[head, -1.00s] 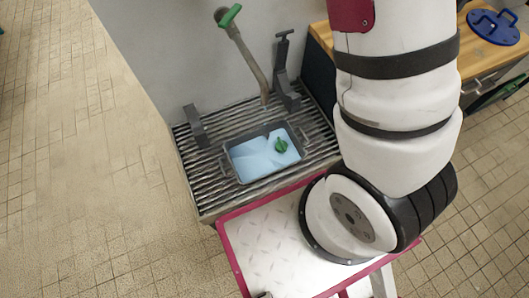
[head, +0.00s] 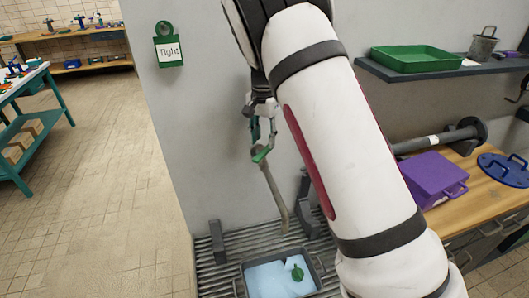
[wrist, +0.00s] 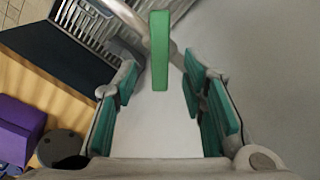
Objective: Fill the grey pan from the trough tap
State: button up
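The grey pan (head: 318,271) sits on the slatted trough grate (head: 209,268), under the tap spout (head: 273,196). Its inside is pale blue, like water, and a small green object (head: 297,273) is in it. The pan's near edge is cut off. No running stream shows. The tap's green lever (head: 260,153) tops the spout; it also shows in the wrist view (wrist: 159,52). My gripper (head: 262,128) is open and empty just above the lever. In the wrist view my teal-padded fingers (wrist: 160,78) stand on either side of the lever, with gaps; contact is not visible.
The grey wall stands close behind the tap, with a green "Tight" tag (head: 170,50). At right are a shelf with a green tray (head: 415,58) and a wooden bench with a purple box (head: 436,178). Floor is clear at left.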

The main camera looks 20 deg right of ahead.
aim_at(263, 151)
jog(key=shift+f+p, duration=0.5)
jog(key=shift+f, duration=2.55)
grip_shut()
